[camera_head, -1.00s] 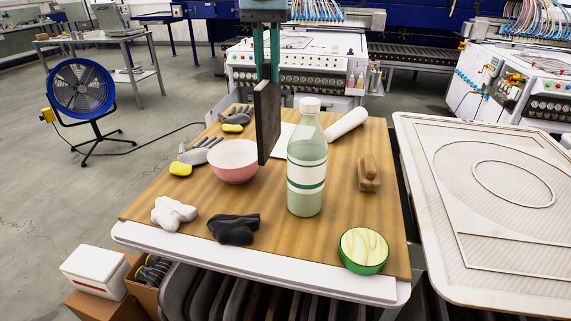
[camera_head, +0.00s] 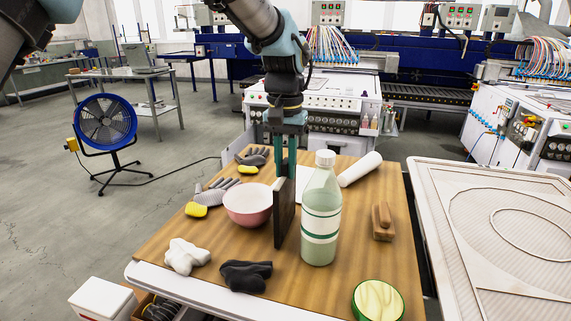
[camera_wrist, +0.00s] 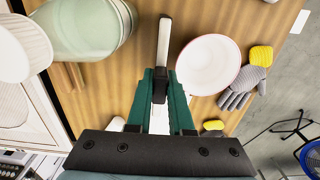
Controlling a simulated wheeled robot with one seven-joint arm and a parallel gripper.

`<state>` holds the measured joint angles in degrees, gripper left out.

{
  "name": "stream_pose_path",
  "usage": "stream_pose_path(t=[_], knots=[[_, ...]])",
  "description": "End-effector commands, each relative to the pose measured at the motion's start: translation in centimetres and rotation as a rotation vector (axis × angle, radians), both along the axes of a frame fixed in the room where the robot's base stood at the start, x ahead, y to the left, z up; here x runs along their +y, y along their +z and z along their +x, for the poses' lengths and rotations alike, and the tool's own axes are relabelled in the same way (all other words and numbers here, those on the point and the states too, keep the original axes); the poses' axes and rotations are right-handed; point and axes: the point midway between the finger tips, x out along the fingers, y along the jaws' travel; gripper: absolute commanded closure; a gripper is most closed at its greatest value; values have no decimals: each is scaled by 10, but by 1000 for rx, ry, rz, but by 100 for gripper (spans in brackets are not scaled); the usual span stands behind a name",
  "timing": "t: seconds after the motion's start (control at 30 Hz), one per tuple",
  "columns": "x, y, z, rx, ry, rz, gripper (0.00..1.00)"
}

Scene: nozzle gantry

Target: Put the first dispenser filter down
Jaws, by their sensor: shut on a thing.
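The filter is a dark, thin flat panel (camera_head: 284,214), held upright over the wooden table (camera_head: 190,245) between the pink bowl and the bottle. In the wrist view it shows edge-on as a narrow pale and dark strip (camera_wrist: 164,40). My gripper (camera_head: 286,172), with green fingers, is shut on its upper edge; the fingertips also show in the wrist view (camera_wrist: 161,88). The panel's lower edge is at or very near the tabletop; I cannot tell whether it touches.
The pink bowl (camera_head: 248,205) is close on the left, the green bottle (camera_head: 321,220) close on the right. The front middle is bare.

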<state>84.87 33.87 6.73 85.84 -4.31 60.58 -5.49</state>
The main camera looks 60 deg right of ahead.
Motion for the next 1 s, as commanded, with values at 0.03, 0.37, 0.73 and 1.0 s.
stream_pose_path(t=[0.03,0.37,0.73,1.0], knots=[[0,0,0,0,0,0,100],[0,-2,0,0,0,0,62],[0,0,0,0,0,-1,51],[-1,34,0,0,1,-6,51]])
